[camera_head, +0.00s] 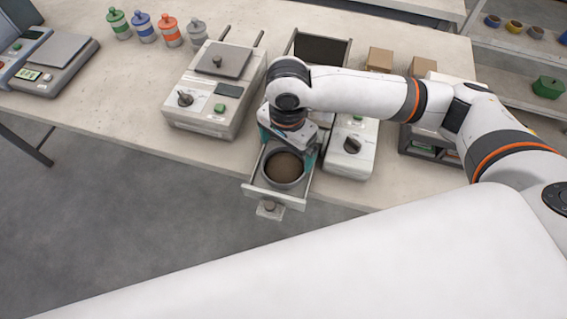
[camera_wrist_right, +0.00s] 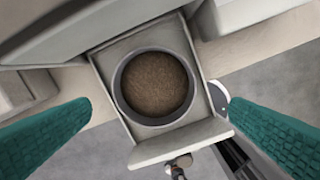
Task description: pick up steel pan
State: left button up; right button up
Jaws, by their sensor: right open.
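The steel pan (camera_head: 284,169) is round and grey and holds brown pellets or powder. It sits in a pulled-out drawer (camera_head: 247,190) at the front edge of the bench. In the right wrist view the pan (camera_wrist_right: 116,88) is near the middle, inside the drawer (camera_wrist_right: 103,70). My right gripper (camera_head: 287,146) is above the drawer in the head view. Its two teal fingers stand wide apart on either side of the pan in the wrist view, with nothing between them touching the pan that I can see. My left gripper is not in view.
A machine with a flat plate (camera_head: 222,60) stands left of the drawer, and a white unit with a dark knob (camera_head: 350,148) stands right of it. Several coloured jars (camera_head: 145,28), a scale (camera_head: 62,62) and cardboard boxes (camera_head: 379,60) are on the bench (camera_head: 110,95).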

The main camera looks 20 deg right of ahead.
aim_at(285, 168)
jog(key=shift+w+f, duration=0.2)
jog(key=shift+f, duration=0.85)
jog(key=f, duration=0.2)
jog(key=shift+w+f+p, duration=0.3)
jog(key=shift+f+p, duration=0.05)
jog(key=shift+p, duration=0.05)
notch_tip(285, 168, down, 2)
jog(key=shift+f, duration=0.4)
jog(key=c, duration=0.4)
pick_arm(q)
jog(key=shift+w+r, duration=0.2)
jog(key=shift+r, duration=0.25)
pick_arm(e)
jog(key=c, duration=0.3)
